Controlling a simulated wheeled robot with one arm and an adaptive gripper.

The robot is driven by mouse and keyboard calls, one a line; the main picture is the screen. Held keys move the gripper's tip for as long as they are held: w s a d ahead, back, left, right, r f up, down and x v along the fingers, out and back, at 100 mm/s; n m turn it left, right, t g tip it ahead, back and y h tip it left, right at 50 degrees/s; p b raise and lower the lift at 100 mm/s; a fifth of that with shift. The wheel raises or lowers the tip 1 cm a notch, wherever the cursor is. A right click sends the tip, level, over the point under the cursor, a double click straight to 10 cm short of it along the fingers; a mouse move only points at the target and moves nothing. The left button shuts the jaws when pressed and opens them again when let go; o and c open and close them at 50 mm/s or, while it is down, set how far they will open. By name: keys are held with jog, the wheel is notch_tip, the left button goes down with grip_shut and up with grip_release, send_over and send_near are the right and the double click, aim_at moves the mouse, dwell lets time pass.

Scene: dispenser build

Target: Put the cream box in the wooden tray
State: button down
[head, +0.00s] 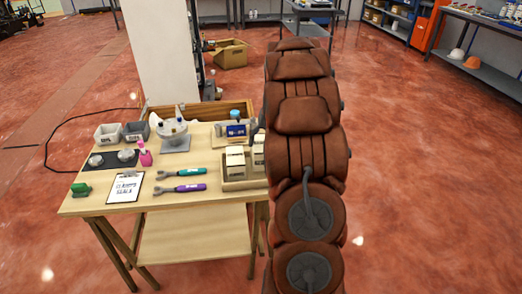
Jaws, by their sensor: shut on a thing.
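A light wooden tray (240,184) stands at the right end of the table. A cream box (235,166) with a dark label band stands upright in it. A second cream box (258,158) is just right of it, partly covered by my arm; I cannot tell whether it rests in the tray. My brown padded arm rises through the middle of the picture and hides the tray's right side. My gripper is not visible, so what it holds cannot be seen.
A white pillar (160,50) stands behind. Floor at right is clear.

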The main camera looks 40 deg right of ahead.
jog(key=shift+a+f+p, duration=0.1)
jog(key=shift+f+p, duration=0.2)
jog(key=shift+f, duration=1.65)
jog(key=shift+c, duration=0.8)
grip_release()
jog(key=shift+r, duration=0.15)
jog(key=b+v, duration=0.1)
jog(key=v, duration=0.9)
jog(key=shift+r+b, duration=0.2)
jog(key=shift+b, duration=0.1)
jog(key=shift+s+r, duration=0.3)
jog(key=shift+r, duration=0.35)
